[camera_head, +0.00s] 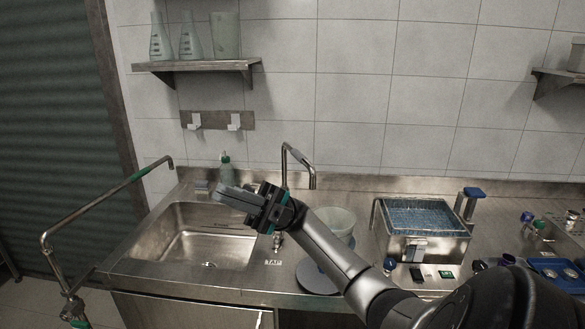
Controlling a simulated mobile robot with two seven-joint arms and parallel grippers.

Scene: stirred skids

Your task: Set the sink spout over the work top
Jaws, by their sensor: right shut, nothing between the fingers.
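The sink spout (299,156) is a thin bent metal pipe that rises behind the sink's right rear corner. Its arm reaches to the right, and its tip hangs down to the right of the basin, above the work top (345,187). The sink basin (170,238) is empty steel. My right gripper (236,198) is shut and empty, above the basin's right rear part and left of the spout, pointing left. Its body hides the spout's lower part. My left gripper is not in view.
A white bucket (342,218) and a steel water bath (425,247) stand on the work top to the right. A green-topped bottle (226,174) stands behind the sink. A bent metal pipe (105,197) crosses the left side. A shelf (200,66) holds glassware above.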

